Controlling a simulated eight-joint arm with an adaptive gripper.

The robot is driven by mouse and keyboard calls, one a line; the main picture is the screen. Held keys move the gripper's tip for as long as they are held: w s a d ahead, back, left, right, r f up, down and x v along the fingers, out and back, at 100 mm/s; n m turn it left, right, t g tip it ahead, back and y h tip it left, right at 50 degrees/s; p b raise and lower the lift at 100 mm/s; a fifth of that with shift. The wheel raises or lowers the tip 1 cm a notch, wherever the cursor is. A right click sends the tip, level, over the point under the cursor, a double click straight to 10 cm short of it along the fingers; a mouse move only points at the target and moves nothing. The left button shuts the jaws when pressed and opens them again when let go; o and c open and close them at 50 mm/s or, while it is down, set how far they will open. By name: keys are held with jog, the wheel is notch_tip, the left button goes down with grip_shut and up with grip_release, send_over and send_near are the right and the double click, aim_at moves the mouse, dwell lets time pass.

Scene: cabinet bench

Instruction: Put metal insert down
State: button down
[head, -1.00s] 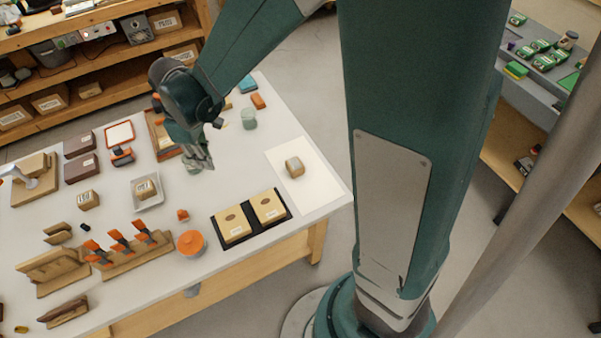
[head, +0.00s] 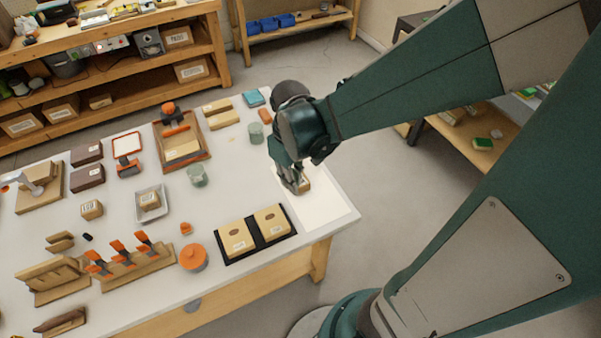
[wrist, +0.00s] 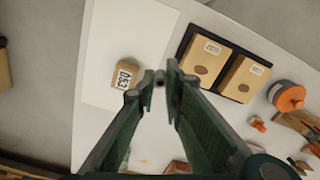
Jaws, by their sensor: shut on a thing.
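My gripper (head: 297,188) is over the white sheet at the right end of the table, close beside a small tan block. In the wrist view its two fingertips (wrist: 167,76) are close together, shut on a very small thing, taken to be the metal insert; the fingers hide most of it. The tan block (wrist: 127,75) with a label reading 053 sits on the white sheet (wrist: 118,30), just left of the fingertips in the wrist view. In the head view the block (head: 306,184) is partly hidden behind my gripper.
A black tray (head: 251,237) with two tan boxes lies near the front edge, beside the sheet. Left of it are an orange-lidded round container (head: 193,258) and a clamp rack (head: 140,262). The sheet's front part is clear.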

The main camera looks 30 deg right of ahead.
jog(key=m, duration=0.2)
send_over(312, 215)
jog(key=shift+f, duration=0.5)
jog(key=shift+f+b, duration=1.1)
jog(key=shift+f, duration=1.85)
jog(key=shift+f, duration=0.1)
jog(key=shift+f+b, duration=0.7)
jog(key=shift+f, duration=1.3)
jog(key=shift+f, duration=0.15)
jog(key=c, duration=2.5)
grip_release()
jog(key=shift+o, duration=0.2)
jog(key=shift+r, duration=0.2)
